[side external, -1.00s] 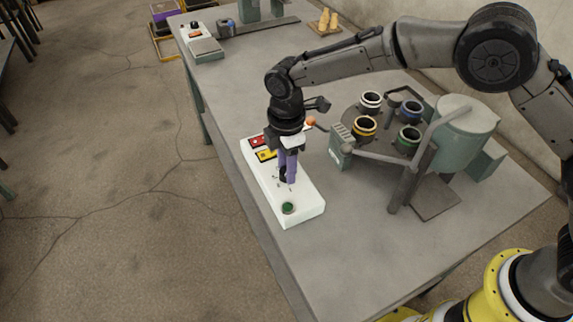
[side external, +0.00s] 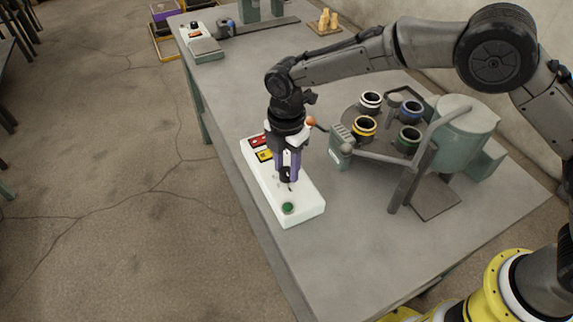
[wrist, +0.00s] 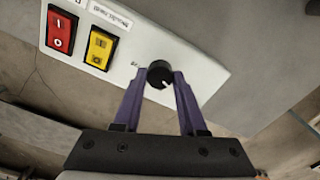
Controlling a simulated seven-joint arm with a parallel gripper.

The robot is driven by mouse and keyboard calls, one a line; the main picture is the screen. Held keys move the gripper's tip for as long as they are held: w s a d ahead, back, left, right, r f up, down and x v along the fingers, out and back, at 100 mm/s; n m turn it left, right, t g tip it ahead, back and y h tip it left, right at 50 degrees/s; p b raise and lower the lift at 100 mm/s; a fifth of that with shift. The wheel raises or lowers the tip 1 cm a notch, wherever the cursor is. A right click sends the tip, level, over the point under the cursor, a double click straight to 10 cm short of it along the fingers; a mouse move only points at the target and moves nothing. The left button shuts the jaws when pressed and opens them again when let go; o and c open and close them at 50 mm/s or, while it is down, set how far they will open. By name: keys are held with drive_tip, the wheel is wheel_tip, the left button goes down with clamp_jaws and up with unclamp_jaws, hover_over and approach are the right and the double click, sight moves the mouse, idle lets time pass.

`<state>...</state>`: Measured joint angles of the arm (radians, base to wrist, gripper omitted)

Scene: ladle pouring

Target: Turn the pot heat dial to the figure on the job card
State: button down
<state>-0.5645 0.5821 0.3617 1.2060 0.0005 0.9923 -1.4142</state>
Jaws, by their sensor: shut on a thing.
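The pot heat dial (wrist: 159,74) is a round black knob with a white pointer mark, on a white control panel (wrist: 205,72). In the wrist view my gripper (wrist: 160,82) has its two purple fingers closed on the sides of the dial. The pointer tilts toward the lower right of that view. In the side view my gripper (side external: 286,178) points straight down on the panel (side external: 310,207), and its fingers mostly hide the dial. Most of the dial's scale figures are hidden or too small to read. I cannot make out a job card in either view.
The panel also has a red switch (wrist: 61,31), a yellow switch (wrist: 100,47) and a green button (side external: 288,208). A pot stand with several coloured-rim cups (side external: 364,127) and a green tank (side external: 463,130) stands right of my gripper. The table's front right is clear.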

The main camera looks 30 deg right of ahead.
sight(287, 171)
drive_tip(key=shift+r, duration=0.1)
drive_tip(key=shift+c, duration=2.3)
unclamp_jaws()
wheel_tip(287, 171, up, 14)
